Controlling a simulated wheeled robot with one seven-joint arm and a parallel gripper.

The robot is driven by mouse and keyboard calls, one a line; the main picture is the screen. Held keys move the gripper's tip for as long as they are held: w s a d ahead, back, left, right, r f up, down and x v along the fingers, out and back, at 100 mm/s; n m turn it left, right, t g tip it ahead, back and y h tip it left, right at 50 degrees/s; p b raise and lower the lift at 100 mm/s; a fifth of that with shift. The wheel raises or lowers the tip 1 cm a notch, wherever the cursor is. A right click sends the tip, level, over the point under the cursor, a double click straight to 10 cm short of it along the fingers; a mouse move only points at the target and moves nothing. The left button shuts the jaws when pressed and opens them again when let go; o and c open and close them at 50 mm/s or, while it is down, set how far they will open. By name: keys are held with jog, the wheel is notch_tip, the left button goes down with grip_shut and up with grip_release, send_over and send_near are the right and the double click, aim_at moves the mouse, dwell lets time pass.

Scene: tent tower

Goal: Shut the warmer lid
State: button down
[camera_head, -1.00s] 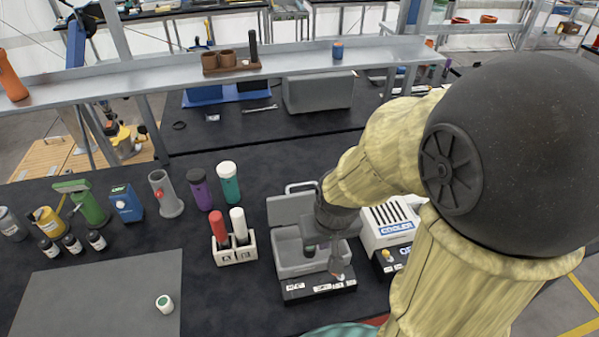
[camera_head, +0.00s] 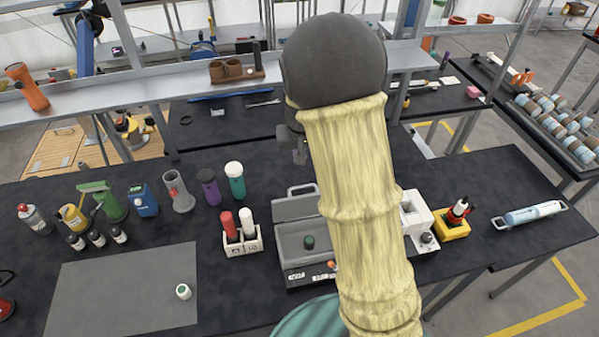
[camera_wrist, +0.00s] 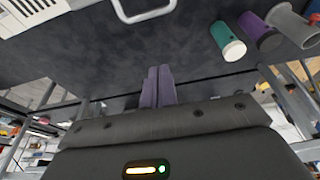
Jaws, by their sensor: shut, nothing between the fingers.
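The warmer (camera_head: 287,245) is a grey box with a black front panel, standing on the dark bench. Its grey lid (camera_head: 294,208) stands open along the back edge, with a metal handle (camera_head: 302,187) on top. A dark green-topped vial (camera_head: 309,243) shows inside. My gripper (camera_head: 299,156) is shut and empty, above the bench behind the lid and apart from it. In the wrist view my shut fingers (camera_wrist: 158,85) point over bare bench, and the lid handle (camera_wrist: 145,12) shows at the top edge. My arm hides the warmer's right side.
The white cooler (camera_head: 416,213) stands to the right, partly behind my arm. A rack (camera_head: 243,246) with red and white tubes stands left of the warmer. Teal (camera_head: 236,182) and purple (camera_head: 209,190) bottles stand behind it. A shelf (camera_head: 150,88) runs along the back.

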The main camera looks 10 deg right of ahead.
aim_at(303, 200)
jog(key=shift+f, duration=0.15)
notch_tip(303, 200, down, 9)
jog(key=s+p, duration=0.1)
jog(key=p, duration=0.3)
jog(key=shift+p, duration=0.4)
jog(key=shift+f+b, duration=0.15)
jog(key=shift+b, duration=0.15)
jog(key=shift+s, duration=0.1)
jog(key=shift+s+t+b, duration=0.3)
jog(key=shift+b, duration=0.45)
